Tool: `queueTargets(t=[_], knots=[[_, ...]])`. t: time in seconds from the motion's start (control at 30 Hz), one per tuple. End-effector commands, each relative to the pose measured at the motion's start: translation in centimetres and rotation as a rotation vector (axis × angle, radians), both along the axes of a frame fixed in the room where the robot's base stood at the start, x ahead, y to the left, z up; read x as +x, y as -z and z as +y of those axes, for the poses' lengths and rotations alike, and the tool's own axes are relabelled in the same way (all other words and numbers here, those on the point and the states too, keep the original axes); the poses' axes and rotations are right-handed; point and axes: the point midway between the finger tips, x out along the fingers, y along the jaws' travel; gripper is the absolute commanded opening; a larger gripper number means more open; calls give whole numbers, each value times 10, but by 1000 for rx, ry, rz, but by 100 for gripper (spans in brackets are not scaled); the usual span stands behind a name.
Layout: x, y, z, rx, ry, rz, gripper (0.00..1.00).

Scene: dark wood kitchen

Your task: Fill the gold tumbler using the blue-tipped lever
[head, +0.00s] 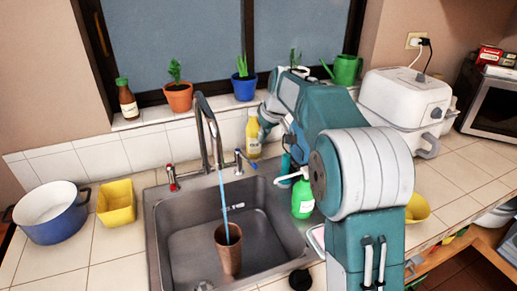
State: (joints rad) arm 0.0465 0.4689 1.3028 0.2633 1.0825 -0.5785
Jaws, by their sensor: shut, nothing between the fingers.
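The gold tumbler (228,250), brownish in this light, stands upright in the sink (183,252) under the faucet (207,130). A blue stream of water (224,205) runs from the spout down to its mouth; the water level inside cannot be made out. The blue-tipped lever (239,160) is at the right of the faucet base, and the red-tipped lever (172,177) is at the left. My arm reaches over the right side of the sink. My gripper (265,130) is shut and empty, small and partly hidden, above and right of the blue-tipped lever, by a yellow bottle (253,138).
A green soap bottle (302,200) stands at the sink's right edge beneath my arm. A blue pot (52,222) and yellow container (116,207) sit on the left counter. Potted plants and a brown bottle (127,102) line the sill. A white appliance (403,97) stands right.

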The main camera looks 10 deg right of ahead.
Motion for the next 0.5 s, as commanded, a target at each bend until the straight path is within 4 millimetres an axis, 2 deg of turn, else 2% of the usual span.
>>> queueTargets(t=[0.03, 0.2, 0.5], knots=[[8, 6, -11, 28, 0, 23, 0], [25, 15, -39, 149, -45, 78, 0], [40, 25, -83, 344, -153, 103, 0]])
